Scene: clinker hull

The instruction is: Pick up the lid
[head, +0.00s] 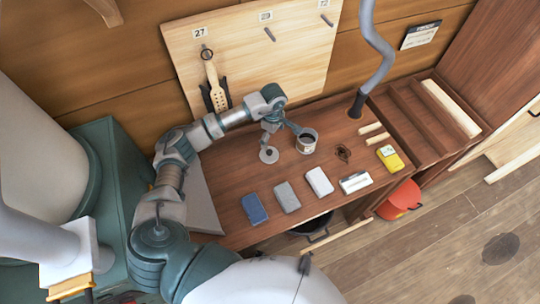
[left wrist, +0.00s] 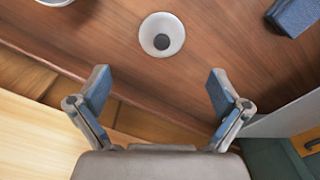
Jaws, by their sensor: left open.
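The lid, a small pale round disc with a dark knob (head: 268,155), lies on the wooden bench top beside an open tin (head: 307,143) with a dark inside. In the left wrist view the lid (left wrist: 162,35) lies beyond the fingertips, roughly centred between them. My left gripper (head: 281,133) is above the bench close to the lid and tin, pointing down. In the left wrist view its two blue-padded fingers (left wrist: 158,82) are spread apart with nothing between them. My right gripper does not show.
A blue block (head: 254,208), grey blocks (head: 287,197) and a yellow item (head: 390,158) stand in a row along the bench's front. A grey bent pipe (head: 376,45) rises behind. A tool board (head: 300,65) stands at the back. A red bucket (head: 402,198) is below.

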